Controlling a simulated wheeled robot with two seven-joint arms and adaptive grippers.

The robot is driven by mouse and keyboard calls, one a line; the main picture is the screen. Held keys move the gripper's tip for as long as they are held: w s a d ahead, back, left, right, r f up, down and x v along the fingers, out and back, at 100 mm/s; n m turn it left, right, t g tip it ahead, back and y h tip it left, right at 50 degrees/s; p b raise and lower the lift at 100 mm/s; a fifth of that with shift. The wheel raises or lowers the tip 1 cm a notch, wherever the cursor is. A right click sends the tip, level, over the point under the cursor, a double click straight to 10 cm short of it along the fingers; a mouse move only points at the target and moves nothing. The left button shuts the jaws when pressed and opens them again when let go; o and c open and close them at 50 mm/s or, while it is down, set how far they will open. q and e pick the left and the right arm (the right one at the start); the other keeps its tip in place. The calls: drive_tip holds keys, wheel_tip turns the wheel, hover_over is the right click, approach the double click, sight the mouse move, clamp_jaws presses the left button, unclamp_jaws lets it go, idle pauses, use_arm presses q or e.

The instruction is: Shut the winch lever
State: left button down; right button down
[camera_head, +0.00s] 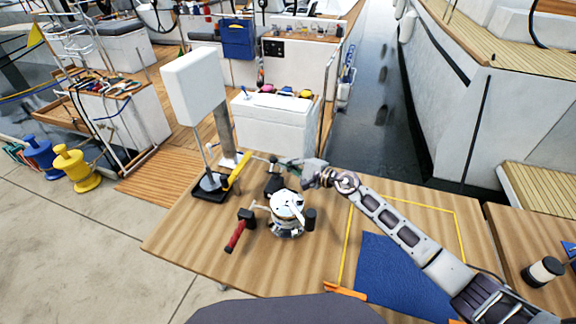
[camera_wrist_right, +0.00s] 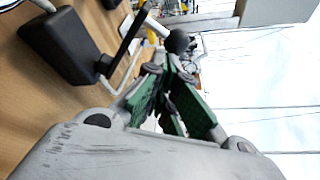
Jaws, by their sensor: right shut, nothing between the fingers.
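A silver winch drum (camera_head: 287,222) stands on the wooden table, with a pale handle across its top and a black grip at its right side. Just behind it is a dark lever fitting (camera_head: 274,185). In the right wrist view a black block (camera_wrist_right: 72,45), a thin black rod and a round black knob (camera_wrist_right: 176,41) show close to my fingers. My right gripper (camera_head: 292,163) is shut and empty, above and behind the winch, near the dark fitting. Its green-padded fingers (camera_wrist_right: 166,78) point toward the knob; whether they touch it I cannot tell. My left gripper is out of view.
A red-handled hammer (camera_head: 236,235) lies left of the winch. A white panel on a stand (camera_head: 194,88) and a yellow-handled item (camera_head: 239,172) are at the table's back left.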

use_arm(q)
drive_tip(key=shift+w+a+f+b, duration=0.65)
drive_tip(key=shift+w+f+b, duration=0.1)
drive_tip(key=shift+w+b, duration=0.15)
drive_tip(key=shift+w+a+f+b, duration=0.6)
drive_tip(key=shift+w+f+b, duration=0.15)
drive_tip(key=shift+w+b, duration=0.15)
use_arm(e)
drive_tip(key=s+d+n, duration=0.1)
drive_tip(key=s+d, duration=0.7)
drive_tip(key=s, duration=0.2)
drive_tip(key=shift+r+n+t, duration=0.25)
drive_tip(key=shift+n+t, duration=0.05)
drive_tip(key=shift+s, duration=0.1)
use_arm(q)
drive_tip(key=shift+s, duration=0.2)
use_arm(e)
drive_tip(key=shift+d, duration=0.1)
